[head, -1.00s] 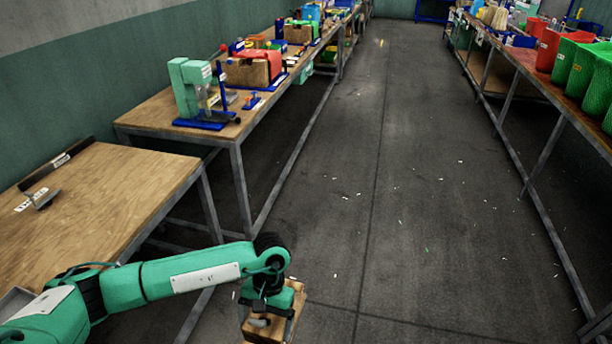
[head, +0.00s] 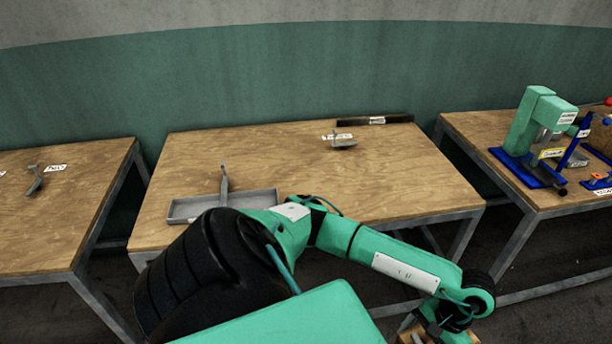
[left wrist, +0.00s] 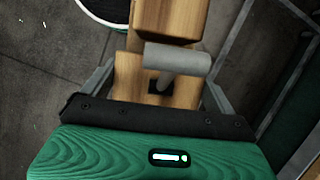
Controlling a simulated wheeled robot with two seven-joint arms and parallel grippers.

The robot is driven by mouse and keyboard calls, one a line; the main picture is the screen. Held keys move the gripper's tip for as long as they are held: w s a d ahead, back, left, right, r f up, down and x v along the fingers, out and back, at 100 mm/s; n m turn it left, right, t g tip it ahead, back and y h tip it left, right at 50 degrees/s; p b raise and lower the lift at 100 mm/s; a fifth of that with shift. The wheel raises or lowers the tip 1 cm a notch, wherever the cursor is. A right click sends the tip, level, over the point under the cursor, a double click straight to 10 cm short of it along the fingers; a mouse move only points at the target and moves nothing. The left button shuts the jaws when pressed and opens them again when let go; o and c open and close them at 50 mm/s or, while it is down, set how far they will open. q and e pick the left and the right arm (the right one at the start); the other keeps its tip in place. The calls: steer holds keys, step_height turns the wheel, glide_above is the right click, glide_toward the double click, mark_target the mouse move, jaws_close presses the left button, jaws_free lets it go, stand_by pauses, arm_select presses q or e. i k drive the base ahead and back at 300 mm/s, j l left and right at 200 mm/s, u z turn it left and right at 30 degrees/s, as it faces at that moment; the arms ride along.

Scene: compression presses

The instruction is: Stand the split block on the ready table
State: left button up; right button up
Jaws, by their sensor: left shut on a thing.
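My left gripper (head: 428,336) hangs at the bottom edge of the head view, past the right front corner of the middle table (head: 270,155). It is shut on the wooden split block, which fills the middle of the left wrist view (left wrist: 128,78). A grey T-shaped metal piece (left wrist: 178,58) lies across the block between the fingers. In the head view the block is mostly hidden behind the gripper and cut off by the frame. I cannot read the table labels, so I cannot tell from them which table is the ready table. My right gripper is out of view.
The middle table holds a grey tray (head: 190,206), an upright grey bracket (head: 224,184), another bracket (head: 343,142) and a black strip (head: 362,121). Its centre and right are bare. A left table (head: 70,205) and a green press (head: 535,125) on the right table flank it.

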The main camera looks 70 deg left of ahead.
mark_target(305, 167)
steer(key=u, duration=1.35)
